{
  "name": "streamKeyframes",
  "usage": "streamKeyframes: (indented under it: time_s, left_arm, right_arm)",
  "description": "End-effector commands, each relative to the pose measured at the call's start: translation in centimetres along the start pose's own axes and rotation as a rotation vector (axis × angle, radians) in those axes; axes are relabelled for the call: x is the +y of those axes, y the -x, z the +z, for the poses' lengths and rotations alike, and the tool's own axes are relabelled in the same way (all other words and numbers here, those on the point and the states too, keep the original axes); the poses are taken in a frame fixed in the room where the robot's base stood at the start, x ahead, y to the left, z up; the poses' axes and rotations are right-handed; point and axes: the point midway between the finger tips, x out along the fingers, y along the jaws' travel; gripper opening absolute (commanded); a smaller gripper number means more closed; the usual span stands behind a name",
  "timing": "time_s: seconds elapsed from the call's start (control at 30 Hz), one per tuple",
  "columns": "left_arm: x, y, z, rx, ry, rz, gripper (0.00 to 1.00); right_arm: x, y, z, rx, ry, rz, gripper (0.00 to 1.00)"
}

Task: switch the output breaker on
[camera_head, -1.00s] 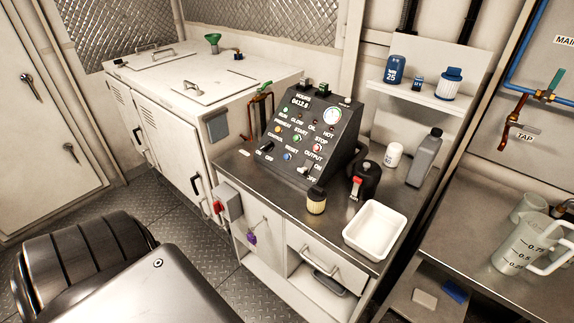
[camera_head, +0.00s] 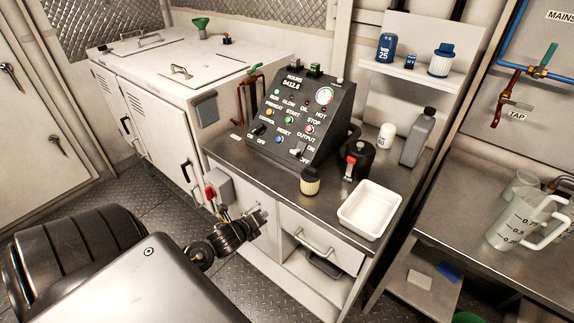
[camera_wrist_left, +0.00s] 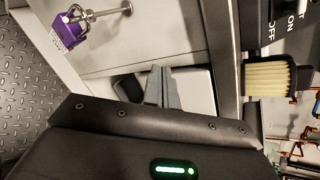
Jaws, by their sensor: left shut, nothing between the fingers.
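The black control panel (camera_head: 305,110) stands on the steel counter. Its output breaker (camera_head: 298,150) is a small pale switch at the lower right of the panel face, beside ON and OFF labels. I cannot tell its lever position for sure. Part of the panel with ON and OFF print (camera_wrist_left: 285,28) shows at the upper right of the left wrist view. My left gripper (camera_head: 262,215) is shut and empty, in front of the counter's cabinet, below and left of the breaker. Its fingers (camera_wrist_left: 160,88) also show in the left wrist view. My right gripper is out of view.
A pleated filter (camera_head: 310,181) stands on the counter just in front of the breaker. A black canister (camera_head: 357,160) and a white tray (camera_head: 369,212) are to the right. A grey box with a red switch (camera_head: 215,190) juts from the cabinet.

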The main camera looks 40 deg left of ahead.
Motion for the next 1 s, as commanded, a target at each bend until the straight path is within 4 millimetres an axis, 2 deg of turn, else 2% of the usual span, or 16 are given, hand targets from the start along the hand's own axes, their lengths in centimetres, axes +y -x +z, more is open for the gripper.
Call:
streamKeyframes:
  time_s: [0.03,0.1,0.2,0.3,0.4,0.53,1.0]
  left_arm:
    - [-2.9,1.0,1.2,-0.01,-0.106,-0.061,0.0]
    - [-5.6,1.9,2.8,-0.037,-0.258,-0.124,0.0]
    - [-8.0,2.3,4.9,-0.091,-0.457,-0.193,0.0]
    - [-9.5,2.3,6.8,-0.153,-0.637,-0.246,0.0]
    - [-10.7,2.3,8.5,-0.214,-0.791,-0.285,0.0]
    - [-11.5,2.2,9.7,-0.265,-0.913,-0.312,0.0]
    - [-11.9,1.9,10.1,-0.279,-0.939,-0.317,0.0]
  right_arm:
    - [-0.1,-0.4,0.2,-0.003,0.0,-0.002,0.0]
    - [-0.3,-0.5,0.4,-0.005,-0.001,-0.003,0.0]
    - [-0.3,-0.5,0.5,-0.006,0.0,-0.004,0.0]
    - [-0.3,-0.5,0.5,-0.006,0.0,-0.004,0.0]
    - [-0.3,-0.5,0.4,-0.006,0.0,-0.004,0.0]
    - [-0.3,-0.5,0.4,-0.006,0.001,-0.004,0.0]
    - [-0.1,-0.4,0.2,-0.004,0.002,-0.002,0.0]
